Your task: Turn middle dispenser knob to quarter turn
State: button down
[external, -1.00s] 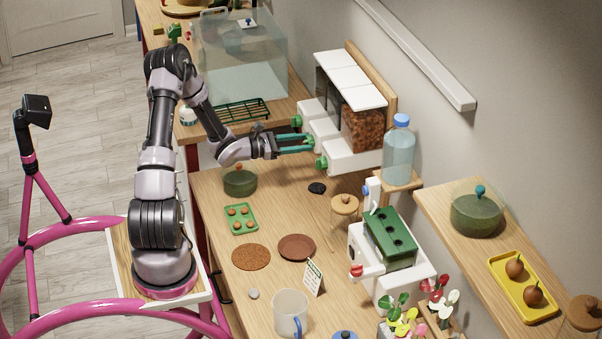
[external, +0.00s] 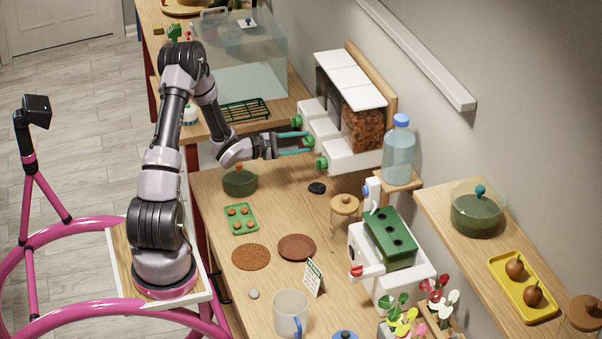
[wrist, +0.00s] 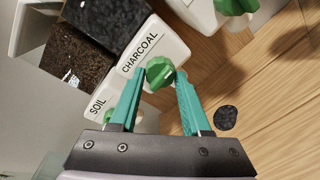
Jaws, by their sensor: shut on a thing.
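The dispenser bank (external: 352,110) is mounted on the wall with three bins side by side. In the wrist view the middle bin's white front is labelled CHARCOAL, and its green knob (wrist: 160,72) sits between the teal fingertips of my gripper (wrist: 160,80). My gripper is shut on this knob. In the external view my gripper (external: 308,143) reaches the middle dispenser's front, and the knob there is mostly hidden by the fingers. The SOIL knob (wrist: 108,116) is partly hidden behind a finger. The third dispenser's knob (wrist: 236,6) is at the top of the wrist view.
A black disc (external: 317,188) lies on the wooden table below the dispensers. A green lidded pot (external: 240,182) stands under my forearm. A water bottle (external: 398,150) stands on a small shelf to the right. A glass tank (external: 240,60) is behind to the left.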

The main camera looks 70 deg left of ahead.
dwell(0.3)
jog(key=shift+c, duration=1.8)
grip_release()
jog(key=s, duration=1)
jog(key=shift+s+r, duration=0.4)
jog(key=shift+r, duration=0.05)
